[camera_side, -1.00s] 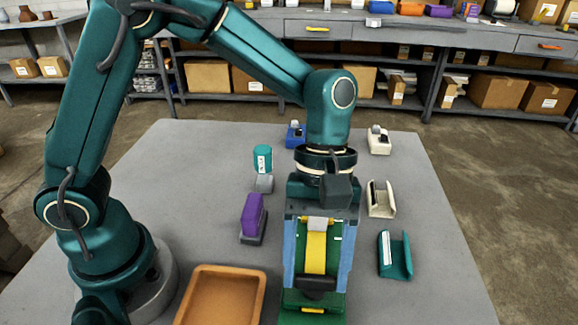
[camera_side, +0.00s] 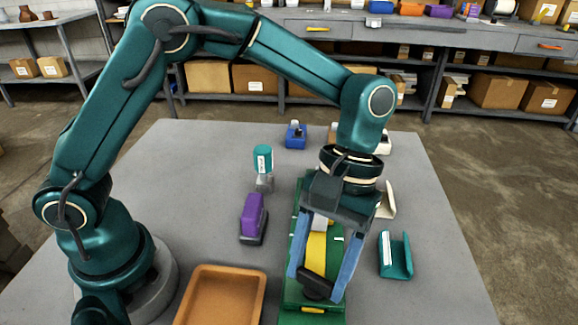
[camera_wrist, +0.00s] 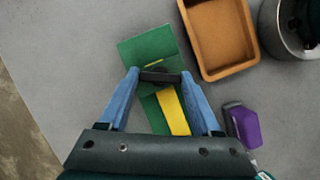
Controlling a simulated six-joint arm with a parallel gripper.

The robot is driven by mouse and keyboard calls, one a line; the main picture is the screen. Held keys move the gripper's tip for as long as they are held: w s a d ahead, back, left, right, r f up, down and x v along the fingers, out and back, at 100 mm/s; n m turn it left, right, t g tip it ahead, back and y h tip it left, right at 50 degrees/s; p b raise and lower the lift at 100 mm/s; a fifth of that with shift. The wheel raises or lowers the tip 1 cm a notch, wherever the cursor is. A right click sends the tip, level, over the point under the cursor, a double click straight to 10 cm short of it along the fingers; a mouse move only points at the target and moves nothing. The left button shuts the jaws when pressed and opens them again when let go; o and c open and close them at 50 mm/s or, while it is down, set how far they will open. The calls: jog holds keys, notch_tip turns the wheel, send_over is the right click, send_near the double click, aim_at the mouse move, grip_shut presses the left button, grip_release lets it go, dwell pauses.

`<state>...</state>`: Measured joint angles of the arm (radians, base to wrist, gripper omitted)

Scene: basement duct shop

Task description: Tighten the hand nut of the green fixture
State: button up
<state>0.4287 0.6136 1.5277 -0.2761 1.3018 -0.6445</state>
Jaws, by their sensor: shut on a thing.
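The green fixture (camera_side: 302,292) stands at the front of the table, with a yellow strip (camera_side: 316,252) along its middle. Its hand nut (camera_side: 318,284) is a dark bar near the front end. My gripper (camera_side: 322,280) reaches down over the fixture, its two blue fingers shut on the ends of the hand nut. In the wrist view the hand nut (camera_wrist: 160,77) spans between the fingertips, and the green fixture (camera_wrist: 145,50) lies slanted beneath. My gripper and wrist hide part of the fixture's rear.
An orange-brown tray (camera_side: 190,310) lies left of the fixture. A purple-topped block (camera_side: 252,216) and a teal-topped piece (camera_side: 263,160) stand left too. A teal holder (camera_side: 396,256) stands close on the right. A blue item (camera_side: 296,135) sits behind. The table's left side is mostly clear.

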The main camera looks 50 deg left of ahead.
aim_at(317, 277)
jog(key=m+y, duration=0.1)
jog(key=m, duration=0.3)
jog(key=m+y, duration=0.1)
jog(key=m, duration=0.1)
jog(key=shift+d+m+y, duration=0.25)
jog(key=shift+m+y, duration=0.05)
jog(key=m+y, duration=0.1)
jog(key=m, duration=0.2)
jog(key=m+y, duration=0.1)
jog(key=m, duration=0.2)
jog(key=shift+s+d+t, duration=0.1)
jog(key=shift+s+t, duration=0.05)
jog(key=shift+t, duration=0.25)
jog(key=o, duration=1.4)
jog(key=shift+v, duration=2.55)
